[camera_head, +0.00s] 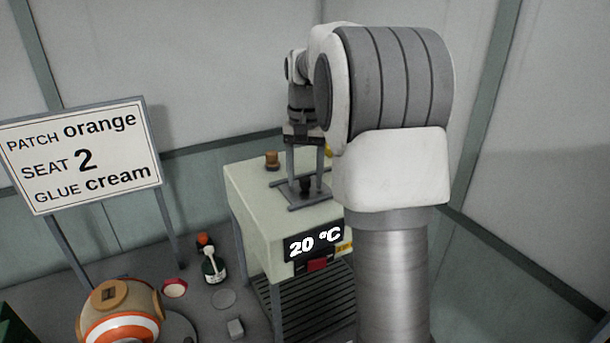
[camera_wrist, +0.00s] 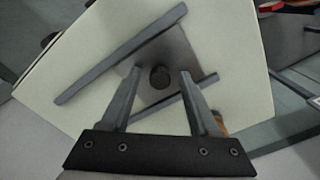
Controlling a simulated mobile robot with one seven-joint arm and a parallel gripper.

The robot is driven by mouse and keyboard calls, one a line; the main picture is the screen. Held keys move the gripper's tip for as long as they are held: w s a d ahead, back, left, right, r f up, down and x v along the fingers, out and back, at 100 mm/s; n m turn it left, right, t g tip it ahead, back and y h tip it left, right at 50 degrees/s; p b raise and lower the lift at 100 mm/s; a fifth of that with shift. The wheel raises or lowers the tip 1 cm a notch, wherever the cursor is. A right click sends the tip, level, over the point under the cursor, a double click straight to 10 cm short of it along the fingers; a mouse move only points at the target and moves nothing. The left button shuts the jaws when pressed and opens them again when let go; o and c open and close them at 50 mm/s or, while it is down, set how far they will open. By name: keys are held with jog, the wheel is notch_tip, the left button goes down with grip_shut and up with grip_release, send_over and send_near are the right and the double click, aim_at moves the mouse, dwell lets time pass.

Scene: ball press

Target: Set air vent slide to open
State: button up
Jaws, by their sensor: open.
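A pale cabinet (camera_head: 257,205) with a "20 °C" display (camera_head: 315,243) stands in the middle of the head view. On its top, a grey plate (camera_wrist: 180,58) lies between two dark rails (camera_wrist: 118,57), with a dark round knob (camera_wrist: 160,77) on it. I take this plate and knob for the air vent slide; no open or shut marking is readable. My gripper (camera_head: 305,174) points down over the knob. In the wrist view its fingers (camera_wrist: 160,71) are apart, one on each side of the knob, with a gap showing on both sides. The knob's depth between the fingers is unclear.
A brown knob-like piece (camera_head: 272,160) stands on the cabinet top's back left. A red part (camera_head: 317,265) sits below the display. A sign (camera_head: 83,155) stands at left.

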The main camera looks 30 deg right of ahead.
grip_shut()
dwell(0.3)
dwell(1.1)
